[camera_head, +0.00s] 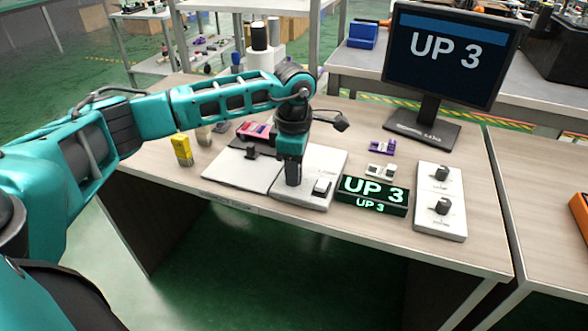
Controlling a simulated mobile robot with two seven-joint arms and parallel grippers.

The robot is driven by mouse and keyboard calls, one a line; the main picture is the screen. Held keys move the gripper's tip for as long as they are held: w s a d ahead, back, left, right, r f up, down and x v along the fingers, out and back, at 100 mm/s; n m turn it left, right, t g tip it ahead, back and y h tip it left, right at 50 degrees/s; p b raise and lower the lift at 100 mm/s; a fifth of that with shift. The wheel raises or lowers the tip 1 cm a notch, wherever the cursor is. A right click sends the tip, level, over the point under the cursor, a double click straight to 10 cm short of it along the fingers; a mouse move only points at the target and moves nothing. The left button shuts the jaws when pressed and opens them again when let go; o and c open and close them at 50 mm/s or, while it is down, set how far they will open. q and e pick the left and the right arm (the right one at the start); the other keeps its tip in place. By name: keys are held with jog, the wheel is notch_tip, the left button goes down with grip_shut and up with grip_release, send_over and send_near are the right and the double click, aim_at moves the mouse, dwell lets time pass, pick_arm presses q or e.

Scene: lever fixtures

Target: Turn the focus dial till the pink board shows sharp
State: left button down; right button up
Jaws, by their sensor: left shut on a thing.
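My left gripper (292,181) points down at the right-hand white plate (322,160) on the desk. It is shut on a small dark part there, mostly hidden by the fingers. A pink board (257,130) lies behind the left-hand white plate (236,174), partly behind my arm. A white panel at the right carries two black dials, an upper one (442,173) and a lower one (442,206); their labels are too small to read. The monitor (450,55) and the black display box (372,195) both read "UP 3". My right gripper is out of view.
A black knob (251,152) stands on the left plate and a pale rocker (321,187) on the right one. A yellow block (182,150) stands at the left. A purple board (382,148) and a white board (381,171) lie behind the display box.

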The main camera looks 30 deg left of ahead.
pick_arm(q)
jog(key=m, duration=0.3)
jog(key=shift+w+m, duration=0.1)
jog(key=shift+m, duration=0.3)
jog(key=m, duration=0.4)
jog(key=shift+w+m+b, duration=0.1)
jog(key=shift+m+b, duration=0.2)
jog(key=shift+b, duration=0.05)
jog(key=m, duration=0.4)
jog(key=shift+w+m+b, duration=0.1)
jog(key=shift+m+b, duration=0.3)
jog(key=shift+m, duration=1.7)
jog(key=c, duration=0.9)
grip_release()
jog(key=shift+r, duration=0.1)
notch_tip(320, 180, up, 13)
jog(key=shift+f+p, duration=0.1)
jog(key=shift+p, duration=0.95)
